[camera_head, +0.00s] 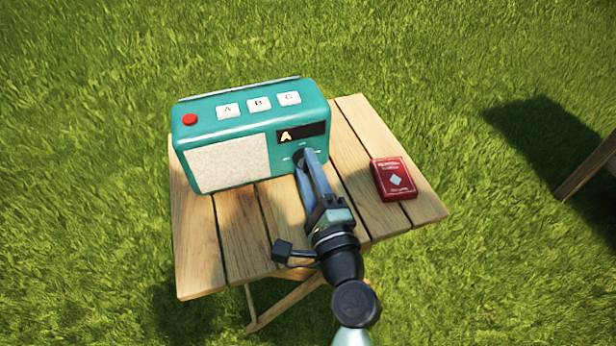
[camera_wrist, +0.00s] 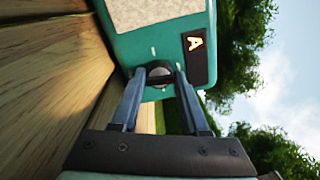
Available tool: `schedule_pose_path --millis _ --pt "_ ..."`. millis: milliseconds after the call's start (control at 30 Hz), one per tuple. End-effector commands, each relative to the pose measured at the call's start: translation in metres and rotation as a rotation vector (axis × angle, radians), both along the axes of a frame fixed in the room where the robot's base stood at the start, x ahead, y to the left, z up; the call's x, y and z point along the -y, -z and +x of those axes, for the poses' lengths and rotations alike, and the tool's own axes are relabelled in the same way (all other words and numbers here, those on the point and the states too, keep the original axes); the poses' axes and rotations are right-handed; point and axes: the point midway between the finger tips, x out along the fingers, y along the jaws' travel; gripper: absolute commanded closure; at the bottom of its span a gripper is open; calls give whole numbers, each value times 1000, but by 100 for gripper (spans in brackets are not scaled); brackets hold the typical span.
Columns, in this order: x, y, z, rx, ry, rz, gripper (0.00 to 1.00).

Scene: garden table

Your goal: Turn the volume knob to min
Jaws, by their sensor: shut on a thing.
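A teal radio (camera_head: 220,131) stands on the wooden table. Its dark display (camera_head: 301,132) shows a yellow letter A. Below the display is a dark round volume knob (camera_wrist: 159,72) on the front face, with small pale marks around it. My gripper (camera_head: 303,158) reaches the front of the radio from the lower right, with its fingertips at the knob. In the wrist view the two fingers (camera_wrist: 158,75) stand on either side of the knob and are shut on it. The head view shows the knob mostly hidden behind the fingers, so its pointer direction cannot be read.
A red card box (camera_head: 393,179) lies on the table (camera_head: 200,245) to the right of the radio. White buttons A, B and C (camera_head: 259,103) and a red button (camera_head: 189,119) sit on the radio's top. The table's left front boards are clear. Grass surrounds it.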

Motion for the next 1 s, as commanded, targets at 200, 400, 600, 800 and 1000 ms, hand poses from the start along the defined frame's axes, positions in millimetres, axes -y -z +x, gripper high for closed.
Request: schedule_pose_path --millis 200,400,600,800,1000 --pt "-2 4 0 30 -5 -104 100" --pt "-2 4 0 44 -5 -153 100" --pt "-2 3 0 49 -5 -168 100" --pt "-2 3 0 49 -5 -169 100" --pt "-2 3 0 49 -5 -168 38"
